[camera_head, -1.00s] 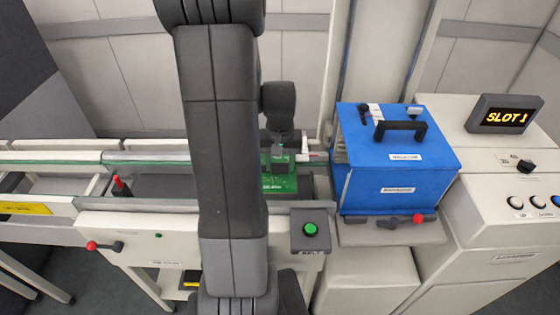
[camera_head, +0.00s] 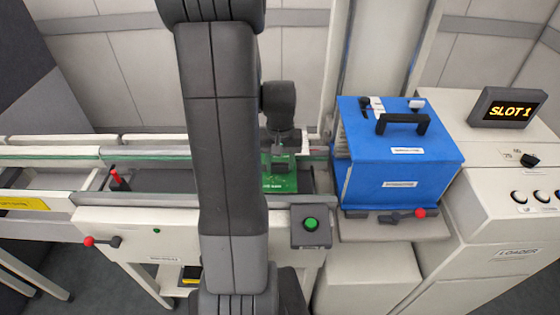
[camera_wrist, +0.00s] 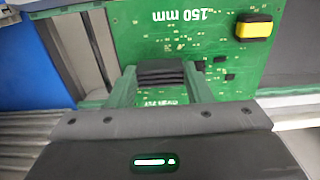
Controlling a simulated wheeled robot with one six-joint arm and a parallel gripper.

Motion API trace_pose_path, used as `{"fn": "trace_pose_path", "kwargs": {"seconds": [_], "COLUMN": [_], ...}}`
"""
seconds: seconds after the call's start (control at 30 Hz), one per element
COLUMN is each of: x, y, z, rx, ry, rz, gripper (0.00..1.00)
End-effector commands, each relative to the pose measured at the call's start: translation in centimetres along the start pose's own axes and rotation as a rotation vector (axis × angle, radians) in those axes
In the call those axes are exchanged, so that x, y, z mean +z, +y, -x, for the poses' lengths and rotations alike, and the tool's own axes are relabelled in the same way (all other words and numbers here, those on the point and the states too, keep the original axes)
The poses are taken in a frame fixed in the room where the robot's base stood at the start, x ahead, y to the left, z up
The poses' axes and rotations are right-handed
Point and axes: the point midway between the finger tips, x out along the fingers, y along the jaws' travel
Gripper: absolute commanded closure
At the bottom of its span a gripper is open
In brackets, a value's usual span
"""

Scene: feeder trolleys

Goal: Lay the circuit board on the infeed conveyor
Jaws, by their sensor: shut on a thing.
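The green circuit board (camera_head: 276,184) lies level at the right part of the infeed conveyor (camera_head: 150,182), partly hidden behind my arm in the head view. My gripper (camera_head: 279,160) points down over it and is shut on it. In the wrist view the board (camera_wrist: 190,40) fills the upper middle, marked "150 mm", with a yellow-topped black part at its right. The gripper's fingers (camera_wrist: 162,85) are closed around a dark ribbed block at the board's near edge. I cannot tell whether the board touches the belt.
A blue magazine (camera_head: 402,170) with a black handle stands right of the conveyor, close to the board. A post with a green button (camera_head: 310,225) is at the conveyor's front right. The loader display (camera_head: 508,111) reads "SLOT 1".

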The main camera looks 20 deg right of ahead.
Motion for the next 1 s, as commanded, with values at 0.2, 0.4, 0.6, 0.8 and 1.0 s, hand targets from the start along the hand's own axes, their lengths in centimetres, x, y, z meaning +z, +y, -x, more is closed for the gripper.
{"fn": "trace_pose_path", "kwargs": {"seconds": [0.2, 0.4, 0.6, 0.8, 1.0], "x": [0.0, 0.0, 0.0, 0.0, 0.0], "y": [0.0, 0.0, 0.0, 0.0, 0.0], "z": [0.1, 0.0, -0.5, -0.8, -1.2], "rx": [0.0, 0.0, 0.0, 0.0, 0.0], "ry": [0.001, 0.001, 0.001, 0.0, 0.0], "rz": [0.0, 0.0, 0.0, 0.0, 0.0], "gripper": [0.86, 0.86, 0.86, 0.86, 0.86]}}
